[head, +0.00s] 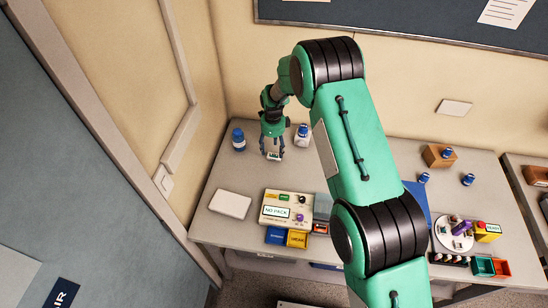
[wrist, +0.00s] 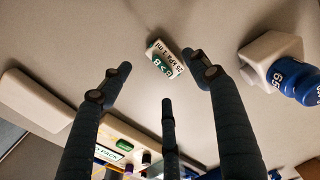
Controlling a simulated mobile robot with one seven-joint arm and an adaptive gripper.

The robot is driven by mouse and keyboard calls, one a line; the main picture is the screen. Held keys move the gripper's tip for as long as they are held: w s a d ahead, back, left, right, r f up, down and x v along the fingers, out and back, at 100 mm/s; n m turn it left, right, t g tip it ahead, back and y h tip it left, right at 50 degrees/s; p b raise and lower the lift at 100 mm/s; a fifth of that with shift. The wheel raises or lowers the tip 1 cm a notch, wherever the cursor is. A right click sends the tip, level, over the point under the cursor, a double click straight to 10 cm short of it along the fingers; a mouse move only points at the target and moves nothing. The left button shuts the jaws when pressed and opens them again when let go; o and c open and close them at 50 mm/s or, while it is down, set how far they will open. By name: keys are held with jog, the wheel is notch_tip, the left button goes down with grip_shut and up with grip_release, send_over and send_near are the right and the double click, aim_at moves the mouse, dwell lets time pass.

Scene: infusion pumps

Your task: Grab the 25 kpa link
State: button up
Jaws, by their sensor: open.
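The 25 kPa link (wrist: 166,58) is a small white block with a green patch, lettered "25 kPa 1 ml" in the wrist view. It lies on the grey table. My gripper (wrist: 158,72) is open and empty, its dark fingers spread, with the link just beyond the fingertips and closer to the right one. In the head view my gripper (head: 272,148) points down over the back left of the table. A small pale label shows between its fingers there, partly hidden. I cannot tell how high the fingertips are above the table.
A blue-capped bottle on a white holder (head: 302,135) stands right of my gripper. A blue bottle (head: 238,140) stands left. A white slab (head: 230,204) and the "NO PACK" device (head: 289,210) lie nearer the front. A wall rises behind.

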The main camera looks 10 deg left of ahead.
aim_at(273, 155)
jog(key=shift+f, duration=0.25)
jog(key=shift+w+a+f+p, duration=0.1)
jog(key=shift+f+p, duration=0.1)
jog(key=shift+f, duration=1.1)
jog(key=shift+a+f+p, duration=0.1)
jog(key=shift+f+p, duration=0.1)
jog(key=shift+f, duration=1.05)
jog(key=shift+d, duration=0.1)
jog(key=c, duration=1.3)
